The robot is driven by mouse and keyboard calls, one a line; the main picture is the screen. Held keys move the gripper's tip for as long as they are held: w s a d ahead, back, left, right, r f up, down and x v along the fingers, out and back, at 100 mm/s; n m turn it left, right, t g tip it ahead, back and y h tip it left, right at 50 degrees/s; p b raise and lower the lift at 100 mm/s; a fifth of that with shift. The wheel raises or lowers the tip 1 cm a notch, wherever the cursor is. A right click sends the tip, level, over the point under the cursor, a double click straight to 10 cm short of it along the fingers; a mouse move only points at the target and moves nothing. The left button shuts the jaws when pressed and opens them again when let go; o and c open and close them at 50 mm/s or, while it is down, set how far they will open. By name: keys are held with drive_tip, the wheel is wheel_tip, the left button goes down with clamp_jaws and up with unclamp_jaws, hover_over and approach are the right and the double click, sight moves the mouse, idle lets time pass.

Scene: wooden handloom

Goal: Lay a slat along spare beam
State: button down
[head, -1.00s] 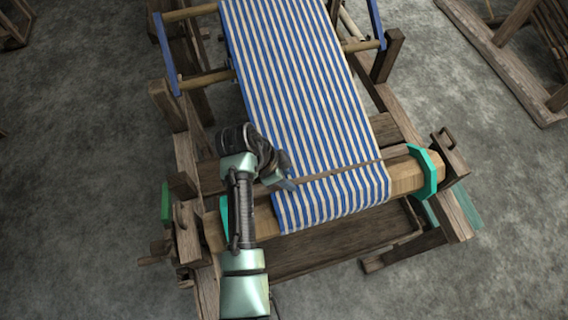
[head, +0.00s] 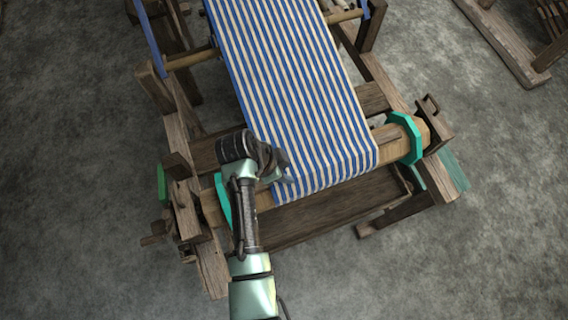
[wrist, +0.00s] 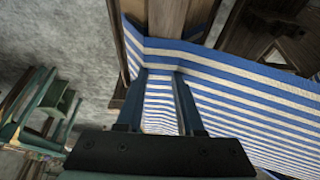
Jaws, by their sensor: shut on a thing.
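My gripper (head: 284,166) is low over the left edge of the blue-and-white striped cloth (head: 300,90), at the wooden beam (head: 391,146). In the wrist view my gripper (wrist: 163,78) points at the cloth (wrist: 245,90), with stripes showing between its fingers. It is shut on what seems to be the slat, though the grip is not clear. A narrow strip of wood, probably the slat's right end (head: 384,132), shows on the beam just right of the cloth. The rest of the slat is hidden by cloth or gripper.
The beam has green octagonal end plates; the right one (head: 404,137) is in plain view. The wooden loom frame (head: 190,210) surrounds the cloth. Another wooden frame (head: 505,45) stands at the upper right. Grey floor (head: 480,250) is open at the lower right.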

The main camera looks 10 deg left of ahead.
drive_tip(key=shift+s, duration=0.1)
drive_tip(key=shift+c, duration=2.3)
unclamp_jaws()
